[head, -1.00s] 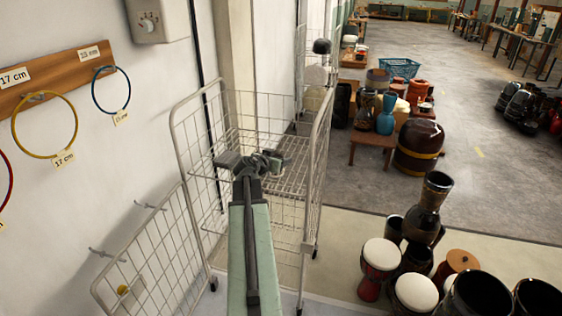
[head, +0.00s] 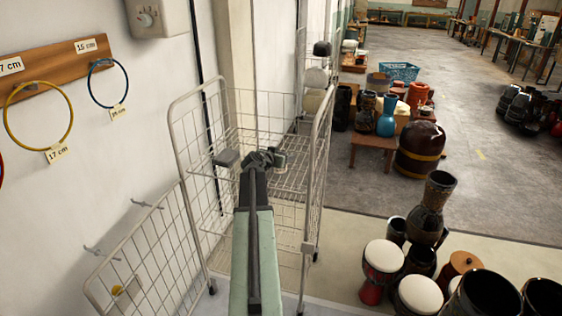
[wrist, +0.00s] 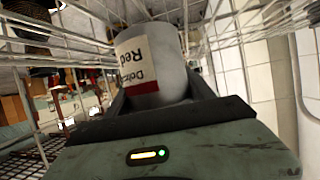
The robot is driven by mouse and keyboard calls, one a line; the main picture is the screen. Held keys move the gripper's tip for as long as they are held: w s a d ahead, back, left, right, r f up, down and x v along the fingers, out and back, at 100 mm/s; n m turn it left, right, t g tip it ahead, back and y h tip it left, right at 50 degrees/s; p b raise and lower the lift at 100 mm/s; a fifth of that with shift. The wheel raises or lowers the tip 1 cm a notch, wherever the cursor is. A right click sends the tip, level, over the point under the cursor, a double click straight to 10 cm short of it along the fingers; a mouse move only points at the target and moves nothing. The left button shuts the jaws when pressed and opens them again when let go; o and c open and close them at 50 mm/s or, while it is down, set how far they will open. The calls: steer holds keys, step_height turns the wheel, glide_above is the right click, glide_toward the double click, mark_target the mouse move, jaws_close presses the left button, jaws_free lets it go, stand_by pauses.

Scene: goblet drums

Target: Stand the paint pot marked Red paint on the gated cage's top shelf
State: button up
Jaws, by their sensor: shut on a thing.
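The paint pot (wrist: 152,62) is a pale grey cylinder with a white and dark red label; "Red" is readable on it in the wrist view. My gripper (wrist: 150,98) is shut on it there. In the head view my gripper (head: 262,158) is inside the outline of the gated cage (head: 318,180), over its upper wire shelf (head: 292,176). The pot cannot be made out clearly in the head view. I cannot tell whether it touches the shelf. The cage is pale wire mesh with tall side frames.
A mesh panel (head: 150,255) stands at the lower left by the wall. Colored hoops (head: 40,115) hang on the left wall. Several drums (head: 383,262) stand at the lower right. A low wooden table (head: 372,143) with pots is behind the cage. Open floor lies at the right.

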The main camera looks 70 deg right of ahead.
steer(key=shift+f, duration=0.15)
steer(key=o, duration=1.6)
steer(key=shift+s, duration=0.1)
steer(key=shift+r, duration=0.35)
steer(key=p+v, duration=0.4)
steer(key=v, duration=0.8)
steer(key=shift+p, duration=0.3)
steer(key=shift+f, duration=0.1)
